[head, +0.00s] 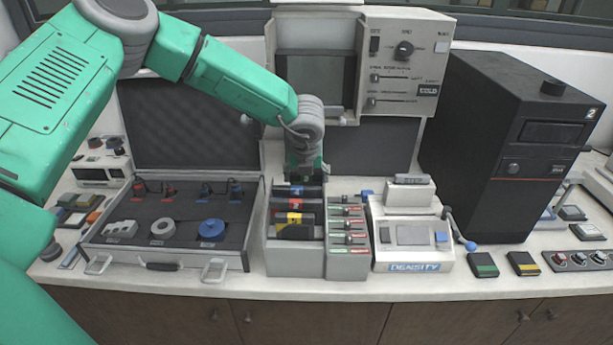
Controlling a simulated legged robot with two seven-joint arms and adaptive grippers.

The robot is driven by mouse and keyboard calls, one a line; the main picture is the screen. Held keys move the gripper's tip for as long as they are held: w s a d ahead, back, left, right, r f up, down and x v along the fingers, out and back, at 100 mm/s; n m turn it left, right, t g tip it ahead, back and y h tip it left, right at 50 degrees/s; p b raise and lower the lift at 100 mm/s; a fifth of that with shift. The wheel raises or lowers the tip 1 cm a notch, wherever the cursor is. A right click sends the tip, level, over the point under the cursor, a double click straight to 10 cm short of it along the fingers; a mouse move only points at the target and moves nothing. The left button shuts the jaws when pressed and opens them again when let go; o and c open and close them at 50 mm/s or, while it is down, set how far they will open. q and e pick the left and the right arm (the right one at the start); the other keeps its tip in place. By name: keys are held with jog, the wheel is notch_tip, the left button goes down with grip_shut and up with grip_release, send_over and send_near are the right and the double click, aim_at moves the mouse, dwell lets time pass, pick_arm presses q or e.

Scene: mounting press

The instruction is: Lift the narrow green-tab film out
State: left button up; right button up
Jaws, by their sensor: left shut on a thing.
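My left gripper (304,177) points down at the back end of the rack, behind the blue tab. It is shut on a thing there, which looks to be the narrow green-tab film. A bit of green shows by the fingers, but the gripper hides most of the film. I cannot tell whether it is clear of its slot. My right gripper is out of view.
A grey slider panel (348,262) adjoins the rack on the right, then a white density device (412,262). An open case (170,258) with parts stands left. A control box (405,70) rises behind, and a black machine (510,150) stands at right.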

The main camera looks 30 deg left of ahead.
pick_arm(q)
jog(key=shift+d, duration=0.15)
jog(key=shift+w+r+p, duration=0.1)
jog(key=shift+r+p, duration=0.1)
jog(key=shift+p, duration=0.1)
jog(key=r, duration=0.1)
jog(key=r+p, duration=0.2)
jog(key=shift+a+r, duration=0.2)
jog(key=shift+a, duration=0.05)
notch_tip(320, 180, up, 2)
jog(key=shift+d+r+p, duration=0.1)
jog(key=shift+d+p, duration=0.05)
jog(key=shift+p, duration=0.8)
jog(key=shift+w+d+r, duration=0.1)
jog(key=shift+r, duration=0.5)
notch_tip(320, 180, up, 10)
